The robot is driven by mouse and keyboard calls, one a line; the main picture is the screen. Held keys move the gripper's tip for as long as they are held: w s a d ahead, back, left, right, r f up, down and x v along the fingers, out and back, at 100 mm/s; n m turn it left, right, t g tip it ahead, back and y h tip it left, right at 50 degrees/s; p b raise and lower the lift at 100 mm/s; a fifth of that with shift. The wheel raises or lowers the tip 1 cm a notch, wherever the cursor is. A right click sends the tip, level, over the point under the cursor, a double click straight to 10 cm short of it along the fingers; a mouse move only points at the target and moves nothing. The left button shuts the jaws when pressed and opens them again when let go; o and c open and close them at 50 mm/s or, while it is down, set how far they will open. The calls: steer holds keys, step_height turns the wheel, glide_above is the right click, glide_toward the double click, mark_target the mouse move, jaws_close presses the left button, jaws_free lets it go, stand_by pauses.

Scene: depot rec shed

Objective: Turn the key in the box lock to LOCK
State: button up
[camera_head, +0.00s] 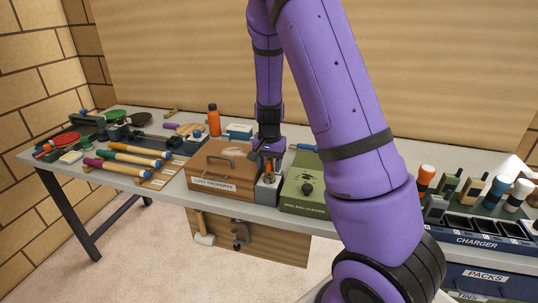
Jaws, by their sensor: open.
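My gripper (267,161) points down over the table, between the brown LOST PROPERTY box and the green box. Its jaws are open. Just below it is a small grey block (266,194) with an orange part near its top; the jaws hide some of this. I cannot make out a key or any LOCK marking, nor tell whether the jaws touch the block.
Handled tools (130,157) lie on the left of the table. An orange bottle (214,120) stands behind the brown box. A mallet (204,230) hangs below the front edge. My arm hides the table's right middle.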

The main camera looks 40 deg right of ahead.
steer(key=shift+f, duration=0.3)
steer(key=shift+c, duration=0.5)
jaws_close()
steer(key=n, duration=0.5)
